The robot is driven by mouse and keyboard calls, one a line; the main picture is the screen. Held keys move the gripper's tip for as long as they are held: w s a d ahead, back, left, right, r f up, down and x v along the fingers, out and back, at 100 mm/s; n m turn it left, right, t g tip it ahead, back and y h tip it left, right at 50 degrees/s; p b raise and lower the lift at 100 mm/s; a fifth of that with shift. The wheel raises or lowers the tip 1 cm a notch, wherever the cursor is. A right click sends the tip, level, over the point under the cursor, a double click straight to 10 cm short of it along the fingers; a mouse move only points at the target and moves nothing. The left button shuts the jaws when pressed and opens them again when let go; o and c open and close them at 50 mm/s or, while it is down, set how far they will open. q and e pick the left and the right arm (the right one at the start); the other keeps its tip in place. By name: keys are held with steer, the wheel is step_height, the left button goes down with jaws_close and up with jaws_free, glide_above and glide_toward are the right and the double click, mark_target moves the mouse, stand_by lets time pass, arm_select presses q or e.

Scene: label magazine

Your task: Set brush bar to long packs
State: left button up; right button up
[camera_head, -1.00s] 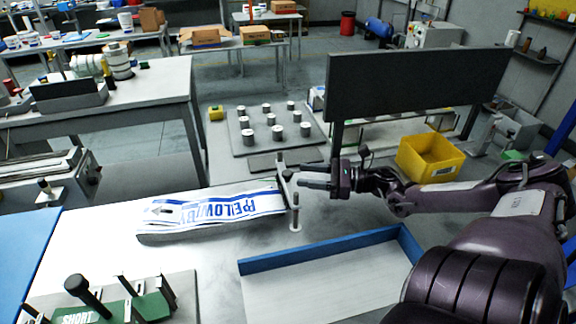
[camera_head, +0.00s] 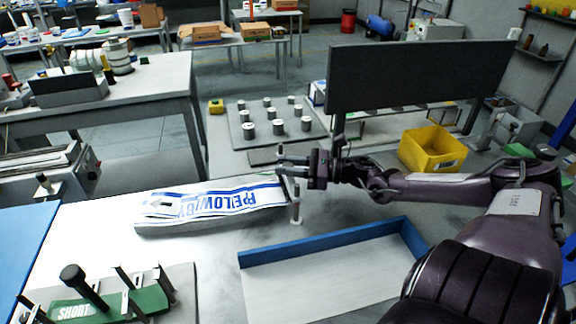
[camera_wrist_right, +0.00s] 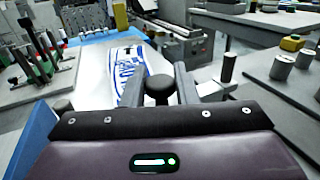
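The magazine holds a white and blue label pack (camera_head: 215,203) lying flat on the pale table. At its right end stand slim metal posts (camera_head: 296,208), which look like part of the brush bar. My right gripper (camera_head: 281,160) is above this end, its two fingers apart. In the right wrist view, a round black knob (camera_wrist_right: 160,88) shows between the fingertips; I cannot tell whether they touch it. A green plate marked SHORT (camera_head: 75,311) lies at the lower left, with a black-knobbed lever (camera_head: 75,276) and upright pins. My left gripper is not in view.
A shallow tray with a blue rim (camera_head: 330,243) lies right of the pack. A dark panel (camera_head: 420,75) stands behind my right arm. A yellow bin (camera_head: 432,150) and a plate with several metal cylinders (camera_head: 240,140) are farther back.

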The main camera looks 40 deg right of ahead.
jaws_close()
step_height(320, 180, down, 3)
steer(key=b, duration=0.3)
steer(key=shift+f, duration=0.1)
steer(key=shift+s, duration=0.1)
steer(key=o, duration=0.7)
jaws_free()
steer(key=shift+o, duration=0.2)
